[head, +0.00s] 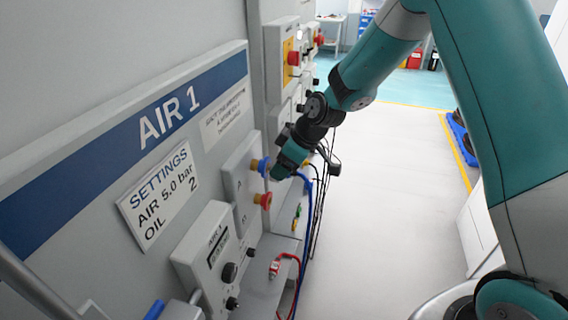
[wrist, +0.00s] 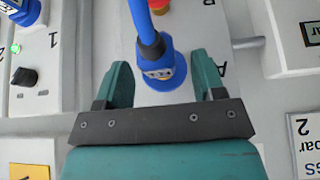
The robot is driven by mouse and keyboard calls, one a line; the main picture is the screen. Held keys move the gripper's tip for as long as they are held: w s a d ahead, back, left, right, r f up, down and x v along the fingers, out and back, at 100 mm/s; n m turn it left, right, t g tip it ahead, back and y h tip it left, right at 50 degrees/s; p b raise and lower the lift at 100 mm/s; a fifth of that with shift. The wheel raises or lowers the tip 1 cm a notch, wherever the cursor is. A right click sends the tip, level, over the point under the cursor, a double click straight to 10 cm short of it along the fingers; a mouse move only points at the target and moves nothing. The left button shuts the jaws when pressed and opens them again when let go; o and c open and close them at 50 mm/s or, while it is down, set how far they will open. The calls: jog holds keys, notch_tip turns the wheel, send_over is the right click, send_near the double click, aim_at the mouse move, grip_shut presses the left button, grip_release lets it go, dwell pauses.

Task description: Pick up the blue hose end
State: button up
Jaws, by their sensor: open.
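My gripper (wrist: 160,72) is open, with one teal finger on each side of the hose end. Gaps show between the hose end and both fingers. The hose end itself is largely hidden there by my gripper.
A red hose end (head: 275,268) rests on the ledge below. Dark cables (head: 320,210) hang beside the blue hose.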

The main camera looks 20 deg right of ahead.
jog(key=shift+w+a+f, duration=0.15)
jog(key=shift+a+f, duration=0.05)
jog(key=shift+f, duration=0.2)
jog(key=c, duration=1)
jog(key=shift+d+r, duration=0.25)
jog(key=s+d+r+b, duration=0.2)
jog(key=d, duration=0.1)
jog(key=s+d+r+b, duration=0.2)
jog(key=s+d+r, duration=0.1)
jog(key=d, duration=0.1)
jog(key=s+d+r+b, duration=0.2)
jog(key=s+d, duration=0.1)
jog(key=d, duration=0.1)
jog(key=shift+s+r, duration=0.15)
jog(key=shift+r, duration=0.1)
